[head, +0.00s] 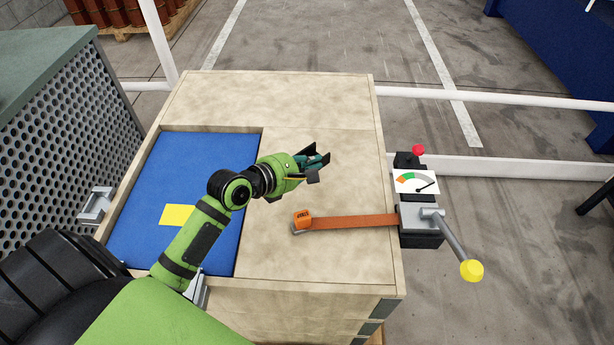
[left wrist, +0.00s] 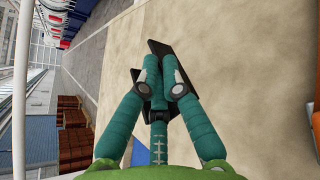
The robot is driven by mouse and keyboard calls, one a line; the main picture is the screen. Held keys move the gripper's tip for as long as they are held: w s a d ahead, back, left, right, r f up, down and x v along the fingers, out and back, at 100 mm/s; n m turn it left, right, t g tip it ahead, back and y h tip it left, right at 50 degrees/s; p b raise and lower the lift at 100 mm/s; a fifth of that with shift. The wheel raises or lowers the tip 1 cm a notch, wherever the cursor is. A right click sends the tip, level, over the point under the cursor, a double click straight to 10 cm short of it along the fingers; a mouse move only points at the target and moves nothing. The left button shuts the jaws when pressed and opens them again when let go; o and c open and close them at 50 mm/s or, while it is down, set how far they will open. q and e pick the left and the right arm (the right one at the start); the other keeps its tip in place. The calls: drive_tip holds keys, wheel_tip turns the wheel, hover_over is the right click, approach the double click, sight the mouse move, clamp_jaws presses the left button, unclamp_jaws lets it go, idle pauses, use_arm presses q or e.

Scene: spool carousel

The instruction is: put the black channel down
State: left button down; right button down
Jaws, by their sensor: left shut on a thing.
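My left gripper (head: 315,162) is above the beige wooden top, right of the blue recess. It is shut on the black channel (head: 311,150), a dark angular piece between the teal fingers. In the left wrist view the gripper (left wrist: 160,70) also closes on the black channel (left wrist: 158,47), whose dark ends stick out beyond and beside the fingers. The fingers hide its middle. I cannot tell how high it is above the top.
The wooden crate top (head: 320,240) is mostly clear. A blue recessed mat (head: 150,190) with a yellow patch (head: 177,215) lies left. An orange strap (head: 355,222) with an orange block (head: 303,218) runs to a gauge device (head: 417,185) with a yellow-knobbed lever (head: 472,270).

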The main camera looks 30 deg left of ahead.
use_arm(q)
drive_tip(key=shift+a+f, duration=0.5)
drive_tip(key=shift+a, duration=0.15)
drive_tip(key=shift+f+b, duration=0.45)
drive_tip(key=shift+f, duration=1.4)
drive_tip(key=shift+f, duration=0.15)
drive_tip(key=c, duration=1.4)
unclamp_jaws()
drive_tip(key=v, duration=1.2)
